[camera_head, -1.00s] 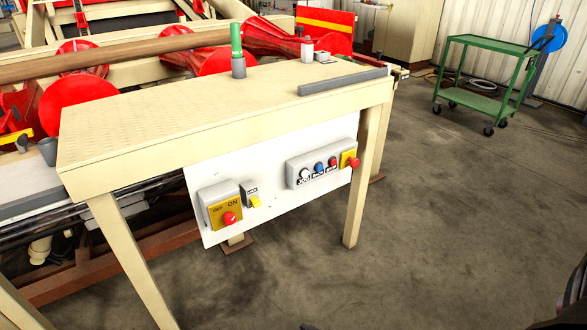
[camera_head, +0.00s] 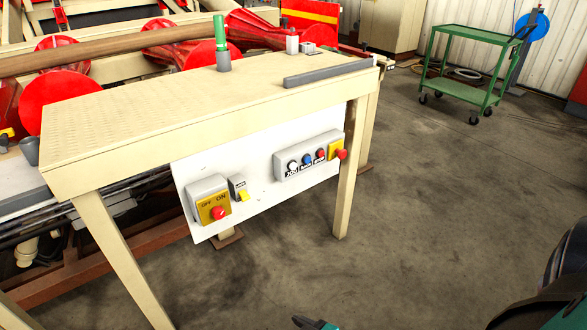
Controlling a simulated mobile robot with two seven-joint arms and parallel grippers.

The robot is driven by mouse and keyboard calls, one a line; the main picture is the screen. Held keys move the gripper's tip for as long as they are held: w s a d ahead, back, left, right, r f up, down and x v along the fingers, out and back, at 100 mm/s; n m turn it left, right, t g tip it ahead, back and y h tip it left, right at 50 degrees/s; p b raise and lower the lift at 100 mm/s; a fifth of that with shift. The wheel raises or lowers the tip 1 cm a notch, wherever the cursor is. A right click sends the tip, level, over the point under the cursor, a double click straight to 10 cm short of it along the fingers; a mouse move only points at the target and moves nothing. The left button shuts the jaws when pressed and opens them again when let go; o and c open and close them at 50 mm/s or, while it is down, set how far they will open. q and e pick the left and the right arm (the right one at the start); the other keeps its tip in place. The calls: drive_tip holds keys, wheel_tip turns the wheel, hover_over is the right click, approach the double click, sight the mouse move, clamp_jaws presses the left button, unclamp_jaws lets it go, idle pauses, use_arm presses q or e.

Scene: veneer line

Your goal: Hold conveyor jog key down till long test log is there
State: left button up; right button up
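A grey control box (camera_head: 309,155) sits on the white panel below the cream table. Its white round button (camera_head: 293,165) has a label reading "JOG". My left gripper is out of view.
The cream table (camera_head: 130,120) carries a green-topped grey cylinder (camera_head: 222,48) and a grey bar (camera_head: 328,73). A green cart (camera_head: 468,90) stands back right.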

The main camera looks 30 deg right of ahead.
drive_tip(key=shift+c, duration=0.4)
clamp_jaws()
drive_tip(key=shift+f, duration=0.1)
idle(1.2)
